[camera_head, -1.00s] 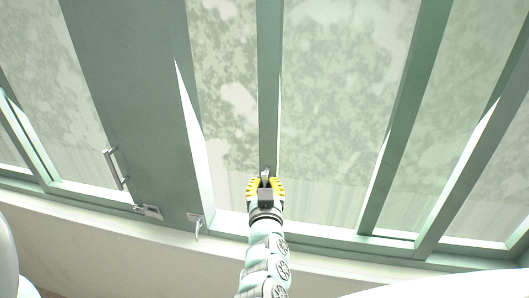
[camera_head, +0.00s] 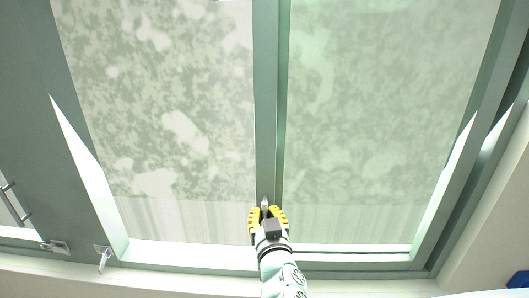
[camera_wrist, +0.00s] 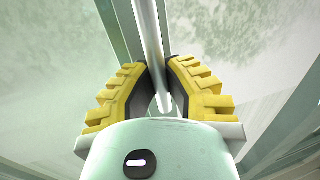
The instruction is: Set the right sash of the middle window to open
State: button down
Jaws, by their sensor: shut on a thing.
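The middle window's right sash is a green-framed sliding pane with tinted glass (camera_head: 375,110). Its left stile (camera_head: 266,90) runs up the middle of the head view. Its right side stands close to the green jamb at the right, and a wide, paler untinted area (camera_head: 165,120) lies left of the stile. My gripper (camera_head: 267,208) is shut on the sash's slim pale handle bar (camera_wrist: 152,50), low on the stile. In the wrist view my yellow-ridged fingers (camera_wrist: 158,88) stand on both sides of the bar.
A green panel (camera_head: 30,130) with a bar handle (camera_head: 15,203) stands at the left. Small metal latches (camera_head: 103,256) sit low beside it. A pale sill (camera_head: 190,287) runs below the window. A dark blue object (camera_head: 518,281) shows at the lower right edge.

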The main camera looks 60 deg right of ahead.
jog(key=shift+s+d, duration=0.1)
jog(key=shift+s, duration=0.3)
jog(key=c, duration=1)
grip_release()
jog(key=v, duration=1.2)
